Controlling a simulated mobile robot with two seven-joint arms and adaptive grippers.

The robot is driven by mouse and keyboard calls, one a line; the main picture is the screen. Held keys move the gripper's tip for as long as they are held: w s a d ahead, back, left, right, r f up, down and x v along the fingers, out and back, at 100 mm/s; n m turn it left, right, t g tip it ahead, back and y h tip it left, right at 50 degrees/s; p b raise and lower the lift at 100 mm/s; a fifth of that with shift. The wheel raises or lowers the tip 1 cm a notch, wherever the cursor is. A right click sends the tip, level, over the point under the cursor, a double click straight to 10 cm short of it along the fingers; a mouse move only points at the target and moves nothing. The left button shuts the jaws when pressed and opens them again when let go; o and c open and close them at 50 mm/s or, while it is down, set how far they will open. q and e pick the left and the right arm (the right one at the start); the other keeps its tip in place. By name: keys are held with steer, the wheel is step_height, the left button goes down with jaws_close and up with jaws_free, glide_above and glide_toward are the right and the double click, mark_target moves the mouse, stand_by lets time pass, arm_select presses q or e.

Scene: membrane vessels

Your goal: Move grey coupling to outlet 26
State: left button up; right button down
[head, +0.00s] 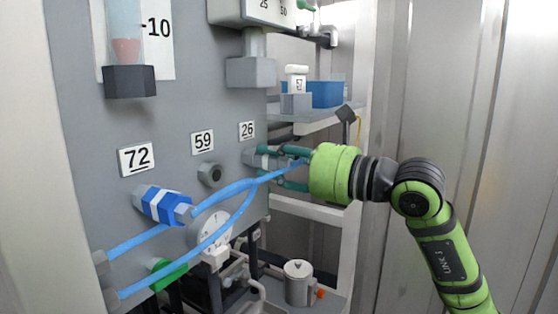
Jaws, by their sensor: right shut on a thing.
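The number 26 plate (247,130) is on the grey panel, right of the 59 plate. My right gripper (283,165) is level just below it, its teal fingers pointing left at the panel. It is shut on the grey coupling (264,160), which sits at the panel under the 26 plate. The outlet there is hidden, so I cannot tell whether the coupling is seated. A blue hose (246,185) runs from between the fingers down to the left. My left gripper is not in view.
A blue and white coupling (162,205) is at outlet 72. The outlet (210,174) under 59 is bare. Blue hoses cross in front of a round gauge (211,228). A shelf (322,119) with a blue bin (326,94) is behind my right gripper.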

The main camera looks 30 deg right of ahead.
steer(key=c, duration=0.8)
jaws_free()
steer(key=v, duration=1.2)
steer(key=shift+w, duration=0.1)
